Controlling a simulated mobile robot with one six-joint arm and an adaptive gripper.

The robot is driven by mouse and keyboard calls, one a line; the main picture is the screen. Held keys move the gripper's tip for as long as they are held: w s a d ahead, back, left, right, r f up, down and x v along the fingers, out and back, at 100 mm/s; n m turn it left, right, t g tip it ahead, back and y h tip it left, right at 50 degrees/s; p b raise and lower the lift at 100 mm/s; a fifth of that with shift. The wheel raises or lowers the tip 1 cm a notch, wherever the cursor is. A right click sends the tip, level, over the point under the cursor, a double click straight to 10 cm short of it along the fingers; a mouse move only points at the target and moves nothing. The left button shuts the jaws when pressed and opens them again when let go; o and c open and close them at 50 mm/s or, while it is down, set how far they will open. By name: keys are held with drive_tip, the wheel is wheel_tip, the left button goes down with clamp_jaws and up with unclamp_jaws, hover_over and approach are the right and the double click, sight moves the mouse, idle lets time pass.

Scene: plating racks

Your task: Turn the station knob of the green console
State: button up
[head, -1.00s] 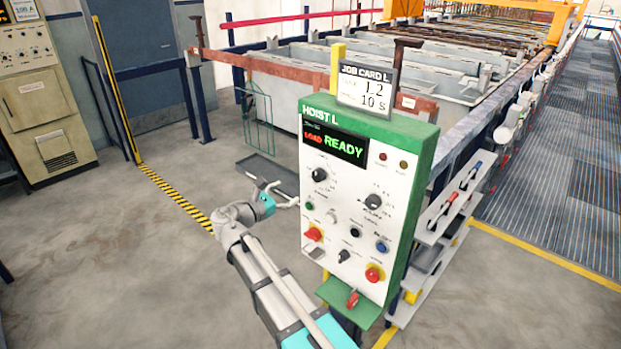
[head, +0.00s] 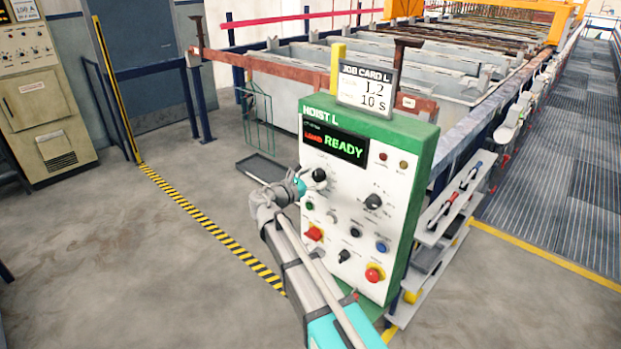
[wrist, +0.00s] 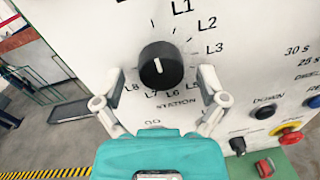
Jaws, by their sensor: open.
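The green console (head: 425,150) stands in the middle of the head view, its white face showing READY. Its station knob (head: 319,175) is black and round, at the upper left of the face. In the wrist view the knob (wrist: 161,65) is close and central, with a white pointer mark facing roughly upward. Labels such as L1, L2 and L3 ring it. My gripper (wrist: 161,84) is open, one finger to each side of the knob's lower part. I see gaps between fingers and knob; their depth from the panel is unclear.
A job card (head: 367,90) on top reads L2 and 10 S. A second black knob (head: 373,202) is to the right.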

drive_tip(key=shift+c, duration=0.2)
drive_tip(key=c, duration=1.1)
drive_tip(key=shift+a, duration=0.25)
drive_tip(key=shift+d+r, duration=0.1)
drive_tip(key=shift+d, duration=0.05)
